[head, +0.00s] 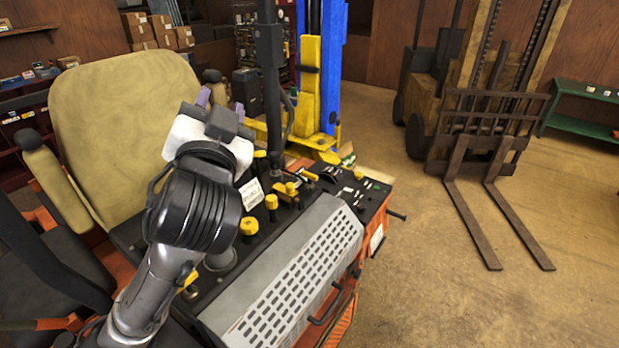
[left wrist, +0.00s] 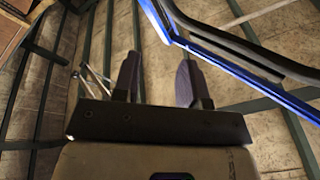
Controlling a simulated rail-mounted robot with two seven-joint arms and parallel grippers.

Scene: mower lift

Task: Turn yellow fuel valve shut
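Several yellow knobs and handles stand on the dark console of the orange machine in the head view, among them a round one (head: 249,226) and another (head: 271,203) behind it. I cannot tell which of them, if any, is the fuel valve. My left gripper (head: 221,103) is raised above the console's left side, in front of the seat, touching none of the knobs. Its purple-grey fingers stand apart with nothing between them in the left wrist view (left wrist: 157,76), where no valve shows. My right gripper is not in view.
A tan seat (head: 115,105) stands behind my left arm. A dark upright post (head: 270,80) rises behind the console. A perforated grey cover (head: 295,275) lies on the near side. A forklift (head: 475,125) stands at the right, with open floor (head: 430,280) before it.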

